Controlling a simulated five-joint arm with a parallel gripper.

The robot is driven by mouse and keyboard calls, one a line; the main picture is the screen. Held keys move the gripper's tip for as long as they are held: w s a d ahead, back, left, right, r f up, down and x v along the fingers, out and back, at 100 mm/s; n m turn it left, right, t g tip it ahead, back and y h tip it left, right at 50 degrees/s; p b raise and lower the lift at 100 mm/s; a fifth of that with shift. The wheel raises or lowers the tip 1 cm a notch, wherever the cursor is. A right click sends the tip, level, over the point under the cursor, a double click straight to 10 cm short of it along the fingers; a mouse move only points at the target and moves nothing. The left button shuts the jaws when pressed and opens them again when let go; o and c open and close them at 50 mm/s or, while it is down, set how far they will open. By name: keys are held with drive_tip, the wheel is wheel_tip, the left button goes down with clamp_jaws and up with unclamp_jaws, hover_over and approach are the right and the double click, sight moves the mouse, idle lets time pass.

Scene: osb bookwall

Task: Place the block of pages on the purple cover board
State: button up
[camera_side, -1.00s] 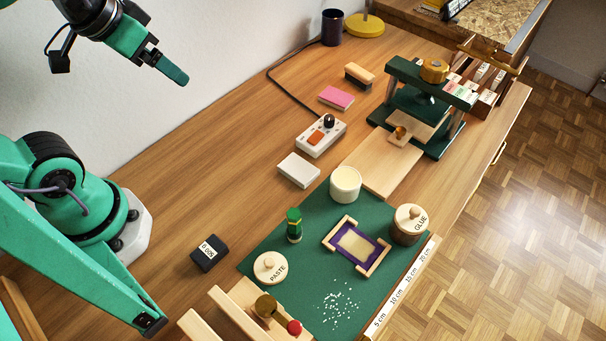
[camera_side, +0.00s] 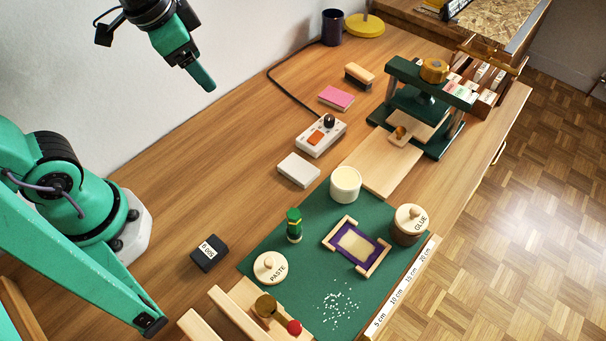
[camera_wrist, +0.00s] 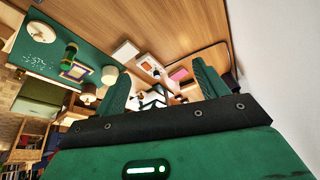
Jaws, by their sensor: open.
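A white block (camera_side: 298,170), which looks like the block of pages, lies flat on the bare wood just beyond the green mat. It also shows in the wrist view (camera_wrist: 125,51). The purple cover board (camera_side: 370,238) lies on the mat between two wooden corner pieces, with a cream patch on its middle; the wrist view shows it small (camera_wrist: 64,71). My gripper (camera_side: 207,84) is raised high at the upper left, far from both. In the wrist view its two fingers (camera_wrist: 160,84) stand apart with nothing held.
A switch box (camera_side: 321,135), pink block (camera_side: 336,98) and green press (camera_side: 420,105) stand farther back. The wood left of the white block is clear.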

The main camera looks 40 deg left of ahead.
drive_tip(key=w+d+f+m+g, duration=0.2)
drive_tip(key=w+d+f+m, duration=0.4)
drive_tip(key=d+m, duration=0.1)
drive_tip(key=m+g, duration=0.2)
drive_tip(key=m, duration=0.4)
approach(302, 171)
drive_tip(key=shift+w+f+y, duration=0.15)
drive_tip(key=shift+f+y, duration=0.05)
drive_tip(key=shift+y, duration=0.1)
drive_tip(key=shift+d+f, duration=0.25)
drive_tip(key=shift+d, duration=0.05)
drive_tip(key=shift+f, duration=0.1)
drive_tip(key=shift+f, duration=0.55)
drive_tip(key=shift+f, duration=0.15)
drive_tip(key=shift+f, duration=2.95)
drive_tip(key=c, duration=1.1)
